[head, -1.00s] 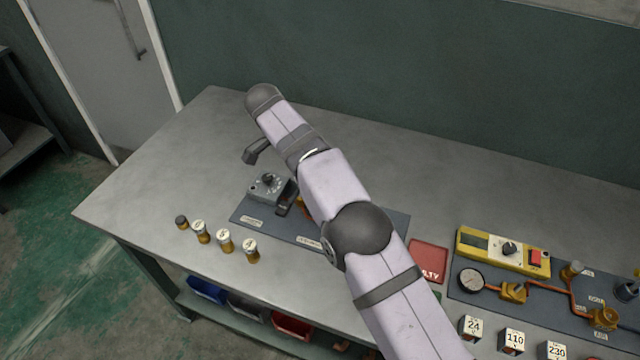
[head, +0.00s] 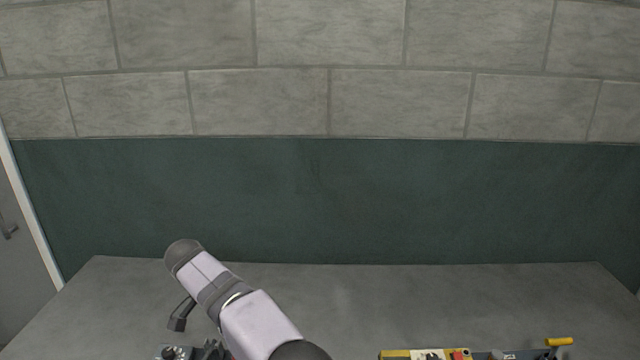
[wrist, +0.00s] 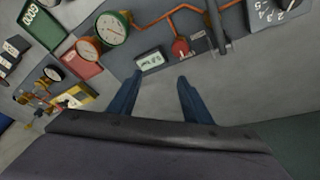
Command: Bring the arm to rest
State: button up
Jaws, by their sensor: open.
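My gripper (wrist: 157,88) shows in the wrist view as two blue fingers, wide apart with nothing between them. In the head view my arm reaches over the bench (head: 400,295) from the bottom edge to the left. The fingers cannot be made out in that view.
A yellow meter (head: 395,355) sits at the head view's bottom edge. The bench's back middle is clear.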

jog(key=s+d+n+g+y, duration=0.1)
jog(key=s+d+n, duration=0.15)
jog(key=d, duration=0.85)
jog(key=s+d+n+g, duration=0.1)
jog(key=s+d+n, duration=0.15)
jog(key=d, duration=0.85)
jog(key=s+d+f+n, duration=0.1)
jog(key=s+d+f, duration=0.1)
jog(key=s, duration=0.4)
jog(key=s+d+f+y, duration=0.1)
jog(key=s+d+f, duration=0.1)
jog(key=s+d, duration=0.3)
jog(key=s+d+f+n+y, duration=0.1)
jog(key=s+d, duration=0.3)
jog(key=s, duration=0.4)
jog(key=shift+f+n, duration=0.3)
jog(key=shift+f, duration=0.2)
notch_tip(320, 180, up, 17)
jog(key=p, duration=1.7)
jog(key=shift+a+r, duration=0.1)
